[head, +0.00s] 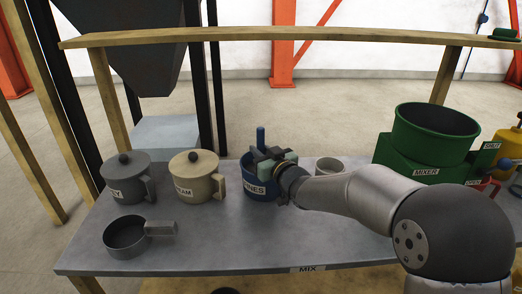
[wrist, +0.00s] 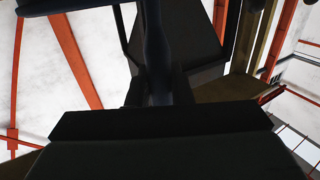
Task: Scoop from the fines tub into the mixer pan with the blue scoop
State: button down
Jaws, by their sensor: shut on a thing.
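The blue fines tub (head: 248,186) stands near the middle of the table, its label partly showing. The blue scoop (head: 261,137) shows as an upright handle rising above the tub; its bowl is hidden. My gripper (head: 272,165) is at the tub's rim, shut on the scoop's handle. In the wrist view the scoop (wrist: 157,45) is a dark bluish upright shape above my gripper, too dark for detail. The green mixer pan (head: 436,133) sits on its green base at the right; the inside that shows looks dark. The tub's contents cannot be seen.
A lidded grey pot (head: 125,178) and a lidded cream pot (head: 198,176) stand left of the tub. A grey open scoop (head: 126,236) lies at front left. A pale cup (head: 329,166) stands behind my arm. A wooden rail (head: 280,35) crosses above the table.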

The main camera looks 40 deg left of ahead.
aim_at(261, 128)
jog(key=shift+f+b, duration=1.85)
jog(key=shift+f, duration=0.4)
jog(key=shift+r, duration=0.15)
jog(key=shift+r+p, duration=4.05)
jog(key=shift+r, duration=3)
jog(key=shift+r+p, duration=1.9)
jog(key=shift+r, duration=1.05)
